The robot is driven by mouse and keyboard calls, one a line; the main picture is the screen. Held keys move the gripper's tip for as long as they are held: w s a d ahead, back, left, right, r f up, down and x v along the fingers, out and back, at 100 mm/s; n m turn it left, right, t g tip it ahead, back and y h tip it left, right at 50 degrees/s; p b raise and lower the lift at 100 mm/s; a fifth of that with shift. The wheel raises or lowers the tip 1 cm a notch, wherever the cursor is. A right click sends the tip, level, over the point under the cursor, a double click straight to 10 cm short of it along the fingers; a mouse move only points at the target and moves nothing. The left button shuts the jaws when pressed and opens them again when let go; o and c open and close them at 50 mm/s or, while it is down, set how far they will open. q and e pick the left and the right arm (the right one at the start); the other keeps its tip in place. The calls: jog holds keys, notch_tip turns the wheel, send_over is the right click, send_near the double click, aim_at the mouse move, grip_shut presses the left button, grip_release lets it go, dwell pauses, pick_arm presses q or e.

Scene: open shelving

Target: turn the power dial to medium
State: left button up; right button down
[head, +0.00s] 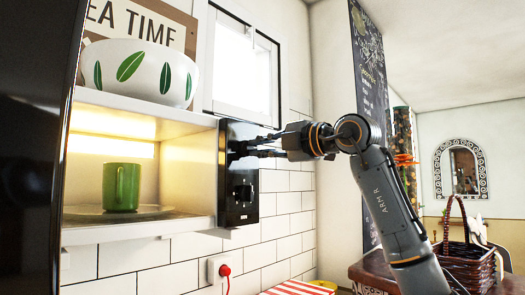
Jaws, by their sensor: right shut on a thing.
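A black control panel (238,214) stands upright at the right end of a lit white compartment. A dark dial (243,192) shows on its lower half. My right gripper (246,149) reaches in from the right, with its fingers at the upper half of the panel. It is shut on the upper dial there, which the fingers mostly hide. The dial markings are too small to read, so I cannot tell its setting. My left gripper is not in view.
A green mug (121,187) stands on a plate (88,211) in the compartment. A white bowl with green leaves (140,72) sits above. A red plug (224,270) is in the wall socket below. A wicker basket (466,262) stands at lower right.

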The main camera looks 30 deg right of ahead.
jog(key=m, duration=0.1)
jog(key=m+b, duration=0.1)
jog(key=m, duration=0.1)
jog(key=shift+f+m, duration=0.2)
jog(key=shift+m, duration=0.1)
jog(key=shift+a+m+b, duration=0.1)
jog(key=shift+m+b, duration=0.4)
jog(key=shift+m, duration=0.9)
jog(key=shift+r+m, duration=0.1)
jog(key=shift+m, duration=0.2)
jog(key=c, duration=0.9)
grip_release()
jog(key=shift+w+a, duration=0.1)
jog(key=shift+w, duration=0.1)
jog(key=shift+f, duration=0.2)
jog(key=v, duration=1.2)
